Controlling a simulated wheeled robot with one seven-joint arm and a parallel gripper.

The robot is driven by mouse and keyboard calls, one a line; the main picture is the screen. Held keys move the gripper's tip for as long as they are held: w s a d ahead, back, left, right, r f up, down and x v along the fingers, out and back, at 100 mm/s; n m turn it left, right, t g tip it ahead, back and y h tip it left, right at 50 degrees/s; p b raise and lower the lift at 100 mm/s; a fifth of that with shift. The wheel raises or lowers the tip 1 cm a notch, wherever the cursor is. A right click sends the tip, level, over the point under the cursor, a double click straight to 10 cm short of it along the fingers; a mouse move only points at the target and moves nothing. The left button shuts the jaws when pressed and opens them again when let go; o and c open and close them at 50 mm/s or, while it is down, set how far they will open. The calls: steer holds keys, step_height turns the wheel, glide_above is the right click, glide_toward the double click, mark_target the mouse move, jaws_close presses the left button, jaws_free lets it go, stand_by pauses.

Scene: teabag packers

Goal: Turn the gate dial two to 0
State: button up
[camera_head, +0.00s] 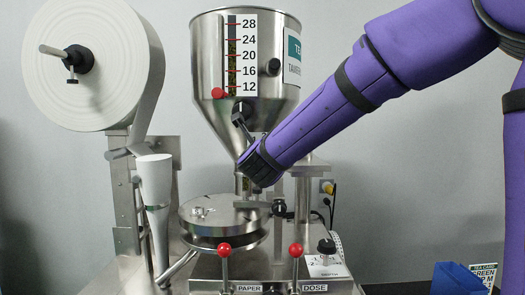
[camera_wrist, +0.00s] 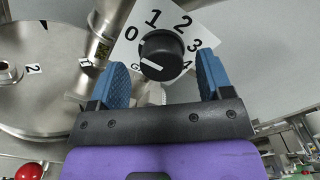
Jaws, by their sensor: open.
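In the wrist view, the gate dial (camera_wrist: 160,52) is a black ribbed knob on a white plate (camera_wrist: 205,22) marked 0, 1, 2, 3. My gripper (camera_wrist: 163,66) is open, with one blue finger to the left of the knob and one to the right. I cannot tell whether they touch it. In the head view, my purple arm slants down from the right to below the hopper; its fingers cannot be made out there.
The steel hopper (camera_head: 215,70) stands above the round steel disc (camera_head: 205,228). A paper roll (camera_head: 95,100) and white cone (camera_head: 155,180) are at left. Red-knobbed levers (camera_head: 225,250) and another black knob (camera_head: 326,246) are in front. A blue box (camera_head: 455,280) is at lower right.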

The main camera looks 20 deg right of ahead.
steer(key=shift+x, duration=0.85)
steer(key=c, duration=0.9)
